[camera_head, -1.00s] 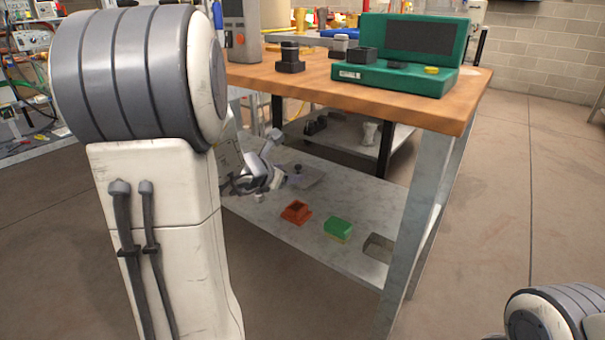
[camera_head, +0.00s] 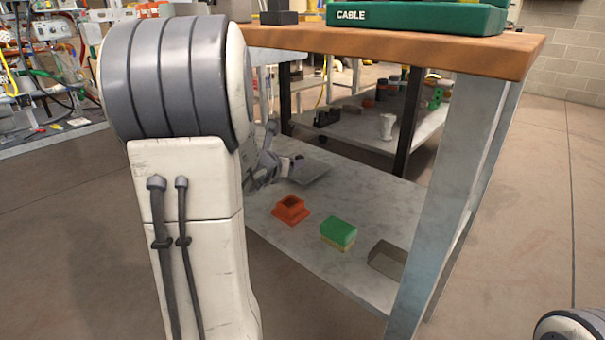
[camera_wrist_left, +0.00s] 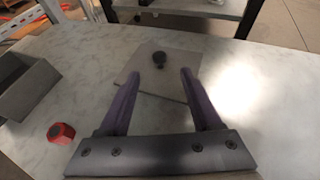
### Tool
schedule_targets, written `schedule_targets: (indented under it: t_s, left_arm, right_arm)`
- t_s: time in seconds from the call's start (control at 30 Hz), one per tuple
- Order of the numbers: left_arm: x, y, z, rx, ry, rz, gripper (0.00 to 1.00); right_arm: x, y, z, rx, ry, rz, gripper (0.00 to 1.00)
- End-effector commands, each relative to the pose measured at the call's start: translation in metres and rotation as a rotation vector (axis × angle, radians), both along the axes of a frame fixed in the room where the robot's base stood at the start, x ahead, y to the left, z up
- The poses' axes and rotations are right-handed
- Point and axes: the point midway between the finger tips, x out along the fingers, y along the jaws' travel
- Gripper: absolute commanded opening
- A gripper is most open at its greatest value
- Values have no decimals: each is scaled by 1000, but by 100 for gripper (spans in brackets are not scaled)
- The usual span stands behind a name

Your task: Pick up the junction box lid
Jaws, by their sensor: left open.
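The likely junction box lid is a flat grey square plate with a dark round knob; it lies on the lower shelf in the left wrist view (camera_wrist_left: 147,82). In the head view, part of the plate (camera_head: 313,172) shows, with its left side and knob hidden by my gripper. My left gripper (camera_wrist_left: 158,76) is open and empty, its two purple-grey fingers pointing toward the plate, one on each side of the knob in the picture. Whether the fingers are level with the knob is unclear. My right gripper is not in view.
On the lower shelf (camera_head: 350,195) stand a red-orange box (camera_head: 290,210), a green-and-yellow block (camera_head: 338,233) and a grey open tray (camera_head: 388,258). A grey bin (camera_wrist_left: 25,85) and red object (camera_wrist_left: 61,132) lie left in the wrist view. The wooden tabletop (camera_head: 400,50) overhangs the shelf.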

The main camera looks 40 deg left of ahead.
Motion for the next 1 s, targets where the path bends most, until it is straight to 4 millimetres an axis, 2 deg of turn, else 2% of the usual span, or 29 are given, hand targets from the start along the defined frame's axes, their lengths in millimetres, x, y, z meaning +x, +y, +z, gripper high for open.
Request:
schedule_targets:
  t_s: [0.03, 0.2, 0.47, 0.6, 0.7, 1.0]
  left_arm:
    - [7, 2, -7, 0, 0, -2, 65]
    - [31, 9, -16, -1, 1, -2, 65]
    - [49, 17, -25, 0, 0, -1, 65]
    - [68, 25, -35, 1, 0, 0, 65]
    - [79, 28, -38, 0, 0, -1, 65]
    - [85, 30, -37, 0, 0, 1, 65]
  right_arm:
    - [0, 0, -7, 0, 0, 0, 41]
    - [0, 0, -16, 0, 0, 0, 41]
    - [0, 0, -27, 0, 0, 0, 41]
    - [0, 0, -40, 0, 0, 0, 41]
    - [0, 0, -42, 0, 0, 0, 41]
    - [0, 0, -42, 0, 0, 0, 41]
